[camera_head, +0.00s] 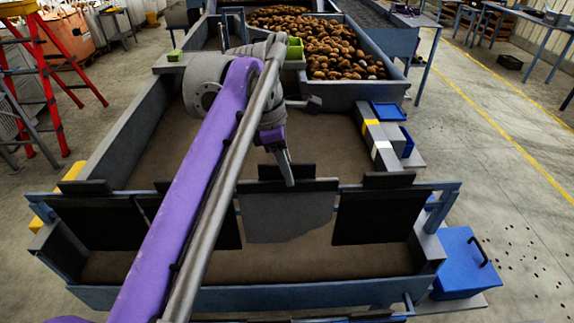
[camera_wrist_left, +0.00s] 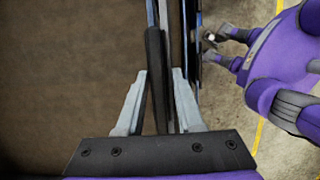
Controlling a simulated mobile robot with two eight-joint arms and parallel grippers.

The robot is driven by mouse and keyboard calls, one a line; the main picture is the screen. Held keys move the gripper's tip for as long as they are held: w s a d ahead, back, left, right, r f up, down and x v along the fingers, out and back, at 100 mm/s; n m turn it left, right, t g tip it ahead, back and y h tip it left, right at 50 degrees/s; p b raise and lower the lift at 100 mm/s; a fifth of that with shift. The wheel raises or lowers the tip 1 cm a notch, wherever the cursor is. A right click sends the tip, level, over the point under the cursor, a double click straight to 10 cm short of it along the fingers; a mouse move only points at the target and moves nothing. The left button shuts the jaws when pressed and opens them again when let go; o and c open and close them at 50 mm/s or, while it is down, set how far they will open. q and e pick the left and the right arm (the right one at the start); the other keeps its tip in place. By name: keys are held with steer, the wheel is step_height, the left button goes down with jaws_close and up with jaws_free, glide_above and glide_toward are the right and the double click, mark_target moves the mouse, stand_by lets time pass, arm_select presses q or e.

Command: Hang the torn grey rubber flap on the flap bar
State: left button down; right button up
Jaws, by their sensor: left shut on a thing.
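The torn grey rubber flap (camera_head: 288,218) has a ragged lower edge and a dark top strip (camera_head: 287,172). It hangs upright in the middle of the flap bar (camera_head: 447,187), between darker flaps. Its strip stands just above the bar line; I cannot tell whether it is hooked over the bar or only held there. My left gripper (camera_head: 288,184) reaches down from above and is shut on the flap's top strip. In the left wrist view the strip (camera_wrist_left: 156,75) runs edge-on between the two fingers (camera_wrist_left: 158,90). My right gripper cannot be made out clearly.
Black flaps (camera_head: 380,217) hang on the bar to the right and left (camera_head: 100,223). A pile of potatoes (camera_head: 330,45) lies in the far hopper. A blue box (camera_head: 462,265) stands at the right front corner. A red ladder (camera_head: 45,80) stands at the left.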

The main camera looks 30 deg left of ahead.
arm_select(q)
steer(key=s+d, duration=0.4)
steer(key=s, duration=0.4)
steer(key=shift+d, duration=0.4)
stand_by(0.5)
